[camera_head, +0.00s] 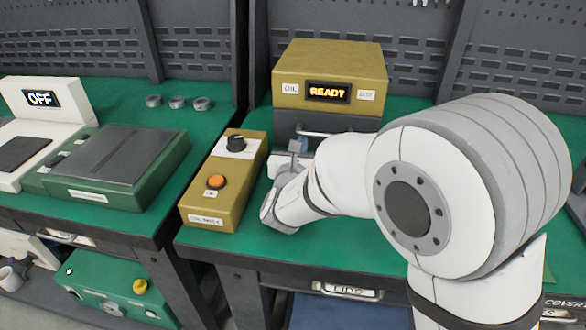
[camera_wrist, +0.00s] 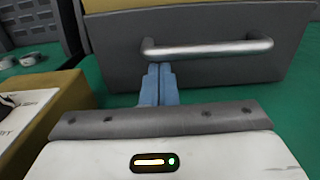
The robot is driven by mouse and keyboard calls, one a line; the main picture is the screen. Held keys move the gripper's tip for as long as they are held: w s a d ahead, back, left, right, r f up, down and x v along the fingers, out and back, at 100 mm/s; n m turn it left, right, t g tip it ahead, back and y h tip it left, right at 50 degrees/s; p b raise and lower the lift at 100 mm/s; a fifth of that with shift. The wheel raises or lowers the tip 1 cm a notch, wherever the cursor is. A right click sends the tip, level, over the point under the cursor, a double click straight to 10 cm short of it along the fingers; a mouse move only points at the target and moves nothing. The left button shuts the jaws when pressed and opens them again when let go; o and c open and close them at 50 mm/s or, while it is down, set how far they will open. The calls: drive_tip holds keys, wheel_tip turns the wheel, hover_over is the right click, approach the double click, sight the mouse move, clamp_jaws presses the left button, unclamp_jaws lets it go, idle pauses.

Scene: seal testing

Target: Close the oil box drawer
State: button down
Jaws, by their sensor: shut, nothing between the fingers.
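The drawer's exact opening is hard to judge.
A yellow control box (camera_head: 225,180) with a black knob and orange button stands left of my gripper. A green unit (camera_head: 110,160), a white device reading "OFF" (camera_head: 45,100) and small metal rings (camera_head: 177,102) are on the left bench. A pegboard wall stands behind.

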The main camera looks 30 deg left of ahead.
drive_tip(key=p+v, duration=0.1)
drive_tip(key=v, duration=1.1)
drive_tip(key=shift+s, duration=0.1)
drive_tip(key=w+d+r+m+h+p, duration=0.1)
drive_tip(key=w+d+m+h, duration=0.1)
drive_tip(key=d, duration=0.2)
drive_tip(key=w+d+r+m+h+p, duration=0.1)
drive_tip(key=d+r+m+h, duration=0.1)
drive_tip(key=d+m+h, duration=0.1)
drive_tip(key=w+d+r+m+h+p, duration=0.1)
drive_tip(key=w+d+m+h+p, duration=0.1)
drive_tip(key=d, duration=0.3)
drive_tip(key=shift+w+d+r+g, duration=0.3)
drive_tip(key=shift+d+g, duration=0.1)
drive_tip(key=d+r+m+g+h+p, duration=0.25)
drive_tip(key=d+m, duration=0.35)
drive_tip(key=d, duration=0.3)
drive_tip(key=d+r+m+g+h+p, duration=0.1)
drive_tip(key=d+m+g+h+p, duration=0.3)
drive_tip(key=d, duration=0.5)
drive_tip(key=s+d+r+m+g+y+p, duration=0.1)
drive_tip(key=s+d+r+m+g+p, duration=0.25)
drive_tip(key=s+d+m+g, duration=0.4)
drive_tip(key=s+d+r+m+y+p, duration=0.1)
drive_tip(key=s+r+m+y+p, duration=0.5)
drive_tip(key=m, duration=0.9)
drive_tip(key=shift+s+y+p, duration=0.3)
drive_tip(key=shift+y+p, duration=0.05)
drive_tip(key=shift+y, duration=0.1)
drive_tip(key=shift+d, duration=0.1)
